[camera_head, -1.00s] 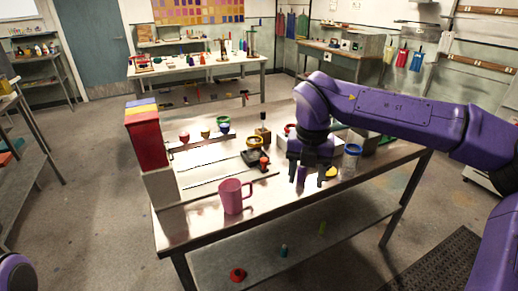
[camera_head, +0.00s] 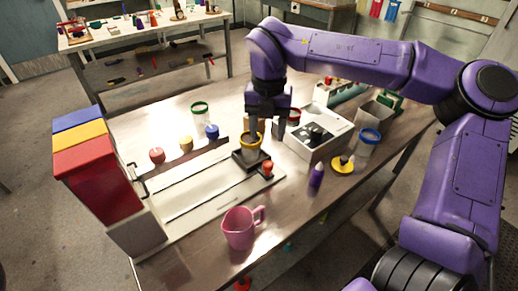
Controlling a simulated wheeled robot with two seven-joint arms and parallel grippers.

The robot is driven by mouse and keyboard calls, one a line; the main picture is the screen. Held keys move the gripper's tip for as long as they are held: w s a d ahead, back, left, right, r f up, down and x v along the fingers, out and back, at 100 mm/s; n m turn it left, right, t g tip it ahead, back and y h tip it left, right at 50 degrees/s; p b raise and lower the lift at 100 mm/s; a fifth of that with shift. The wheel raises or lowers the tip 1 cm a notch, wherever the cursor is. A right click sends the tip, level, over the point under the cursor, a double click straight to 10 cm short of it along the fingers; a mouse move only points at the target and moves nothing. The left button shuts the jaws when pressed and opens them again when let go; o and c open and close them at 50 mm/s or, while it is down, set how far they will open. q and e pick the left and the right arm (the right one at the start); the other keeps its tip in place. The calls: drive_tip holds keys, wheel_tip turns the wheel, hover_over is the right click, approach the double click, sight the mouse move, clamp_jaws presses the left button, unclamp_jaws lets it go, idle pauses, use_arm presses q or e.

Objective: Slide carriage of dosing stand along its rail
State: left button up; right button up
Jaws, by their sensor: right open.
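The dosing stand (camera_head: 118,205) stands at the table's left end with red, yellow and blue hoppers on top. Its rail (camera_head: 195,197) runs as a pale track from the stand toward the middle of the table. The dark carriage (camera_head: 240,162) sits near the rail's right end and carries a yellow-rimmed bucket (camera_head: 252,139). A red knob (camera_head: 267,169) is at the carriage's front right. My right gripper (camera_head: 264,132) is open and points down over the bucket and carriage area. It partly hides the bucket; whether it touches anything I cannot tell. My left gripper is out of view.
A pink pitcher (camera_head: 239,230) stands in front of the rail. A purple bottle (camera_head: 316,177), a yellow dish (camera_head: 342,165), a white scale-like box (camera_head: 318,130) and a blue-rimmed jar (camera_head: 368,142) are to the right. Red, yellow and blue knobs line the rail's back.

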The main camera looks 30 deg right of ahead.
sight(268, 164)
drive_tip(key=f, duration=0.1)
drive_tip(key=s+f, duration=0.1)
drive_tip(key=f, duration=0.1)
drive_tip(key=shift+s, duration=0.2)
drive_tip(key=f, duration=0.4)
drive_tip(key=w+f+p, duration=0.1)
drive_tip(key=f, duration=0.1)
drive_tip(key=shift+f, duration=0.1)
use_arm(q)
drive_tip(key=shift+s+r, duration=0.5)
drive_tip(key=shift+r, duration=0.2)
use_arm(e)
drive_tip(key=shift+s+f, duration=0.1)
drive_tip(key=shift+s, duration=0.25)
